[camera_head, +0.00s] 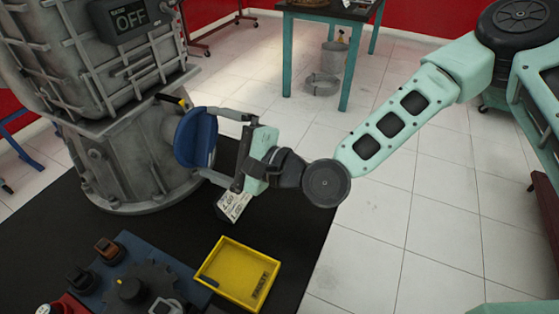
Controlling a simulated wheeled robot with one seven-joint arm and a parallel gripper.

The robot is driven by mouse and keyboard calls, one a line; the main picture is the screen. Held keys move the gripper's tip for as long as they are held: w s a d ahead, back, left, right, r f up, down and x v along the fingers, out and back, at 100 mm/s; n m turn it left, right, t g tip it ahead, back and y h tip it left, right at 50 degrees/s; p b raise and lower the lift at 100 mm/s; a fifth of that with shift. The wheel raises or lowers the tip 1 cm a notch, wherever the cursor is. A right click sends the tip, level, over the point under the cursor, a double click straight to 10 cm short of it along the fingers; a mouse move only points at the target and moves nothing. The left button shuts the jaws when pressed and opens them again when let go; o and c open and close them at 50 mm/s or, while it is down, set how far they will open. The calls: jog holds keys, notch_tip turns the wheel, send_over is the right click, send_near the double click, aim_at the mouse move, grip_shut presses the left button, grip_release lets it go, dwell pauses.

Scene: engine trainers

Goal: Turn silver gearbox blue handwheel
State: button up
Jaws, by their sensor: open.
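The silver gearbox (137,160) is a large grey casting at the left, on a black mat. Its blue handwheel (196,138) sticks out from the right side, seen tilted and nearly edge-on. My gripper (206,143) reaches in from the right with its two fingers apart, one near the wheel's upper edge and one near its lower edge. The wheel lies between or just in front of the fingertips. I cannot tell whether either finger touches the rim.
A yellow tray (203,277) sits on the black mat (285,262) below my gripper. A blue control panel (128,246) with knobs is at the lower left.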

jog(key=p+v, duration=0.9)
jog(key=v, duration=0.8)
jog(key=shift+s, duration=0.1)
